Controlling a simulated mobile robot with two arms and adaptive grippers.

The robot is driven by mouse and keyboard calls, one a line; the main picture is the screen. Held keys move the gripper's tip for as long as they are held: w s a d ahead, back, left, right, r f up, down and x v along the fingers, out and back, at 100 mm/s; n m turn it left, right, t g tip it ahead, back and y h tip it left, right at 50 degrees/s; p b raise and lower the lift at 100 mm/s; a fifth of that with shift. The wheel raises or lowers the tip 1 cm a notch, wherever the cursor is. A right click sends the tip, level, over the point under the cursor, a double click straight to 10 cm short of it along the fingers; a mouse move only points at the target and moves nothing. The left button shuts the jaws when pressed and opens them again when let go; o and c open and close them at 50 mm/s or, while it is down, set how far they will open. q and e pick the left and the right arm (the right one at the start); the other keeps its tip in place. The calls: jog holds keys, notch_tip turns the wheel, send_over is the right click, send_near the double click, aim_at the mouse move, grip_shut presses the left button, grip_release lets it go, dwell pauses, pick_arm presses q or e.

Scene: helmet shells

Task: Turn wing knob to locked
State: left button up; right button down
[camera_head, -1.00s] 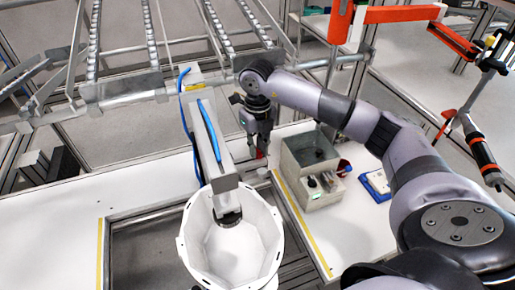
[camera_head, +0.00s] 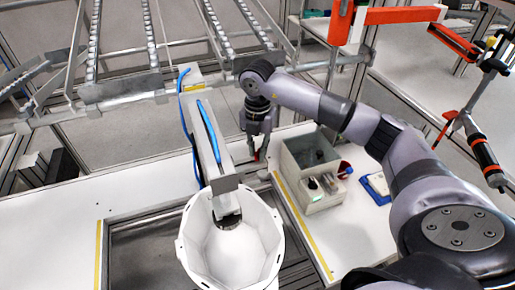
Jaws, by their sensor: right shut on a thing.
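My right gripper (camera_head: 257,150) points down at the table just right of the grey column with the blue hose. It is shut on a small red part, which I take to be the wing knob (camera_head: 257,156). Only a bit of the red shows between the fingertips, so its angle cannot be told. A white helmet shell (camera_head: 230,275) sits open side up at the front middle, under the end of the column's arm. My left gripper is not in view.
A grey bin box (camera_head: 290,160) with small parts stands close to the right of the gripper. A blue and white item (camera_head: 377,187) lies further right. The grey column (camera_head: 212,140) stands close on the left. The white table at the left is clear.

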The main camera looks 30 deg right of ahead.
jog(key=shift+d+r+m, duration=0.1)
jog(key=shift+m, duration=0.9)
jog(key=c, duration=1.5)
grip_release()
notch_tip(320, 180, up, 12)
jog(key=shift+f, duration=0.1)
